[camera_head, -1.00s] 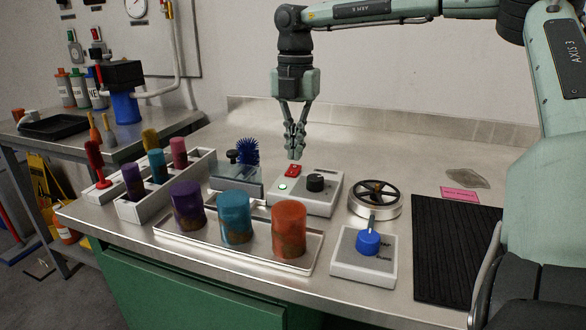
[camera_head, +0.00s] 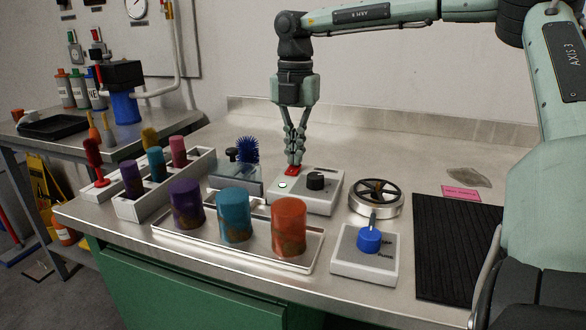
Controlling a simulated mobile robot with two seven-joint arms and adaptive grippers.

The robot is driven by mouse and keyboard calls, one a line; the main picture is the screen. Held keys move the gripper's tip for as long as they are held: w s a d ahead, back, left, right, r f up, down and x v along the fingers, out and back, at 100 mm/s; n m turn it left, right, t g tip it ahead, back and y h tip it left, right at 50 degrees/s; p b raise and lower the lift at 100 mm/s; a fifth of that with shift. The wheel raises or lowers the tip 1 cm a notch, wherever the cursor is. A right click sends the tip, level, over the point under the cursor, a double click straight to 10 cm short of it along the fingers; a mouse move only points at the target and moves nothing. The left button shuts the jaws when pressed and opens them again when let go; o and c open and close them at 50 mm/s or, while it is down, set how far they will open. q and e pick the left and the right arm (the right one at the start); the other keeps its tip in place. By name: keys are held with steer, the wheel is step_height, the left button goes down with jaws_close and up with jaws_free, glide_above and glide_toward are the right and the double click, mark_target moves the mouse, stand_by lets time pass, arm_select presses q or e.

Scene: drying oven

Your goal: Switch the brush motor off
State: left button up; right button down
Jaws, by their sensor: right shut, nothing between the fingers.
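A grey control box (camera_head: 318,200) stands on the steel bench, with a red switch (camera_head: 291,171), a green lit button (camera_head: 283,185) and a black knob (camera_head: 315,180) on top. A blue bristle brush (camera_head: 247,150) stands on a fixture just left of the box. My right gripper (camera_head: 294,163) points straight down, shut and empty, with its fingertips at the red switch and covering part of it. I cannot tell whether the tips press the switch. My left gripper is not in view.
A tray (camera_head: 310,257) with purple, teal and orange cylinders stands in front of the box. A handwheel (camera_head: 376,197), a box with a blue knob (camera_head: 347,268) and a black mat (camera_head: 455,250) lie to the right. A white rack (camera_head: 130,208) is at left.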

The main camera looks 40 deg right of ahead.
steer(key=shift+f, duration=0.35)
steer(key=shift+r, duration=0.15)
steer(key=shift+r+p, duration=1.25)
steer(key=shift+r, duration=1)
steer(key=shift+r+p, duration=0.3)
steer(key=shift+r, duration=0.85)
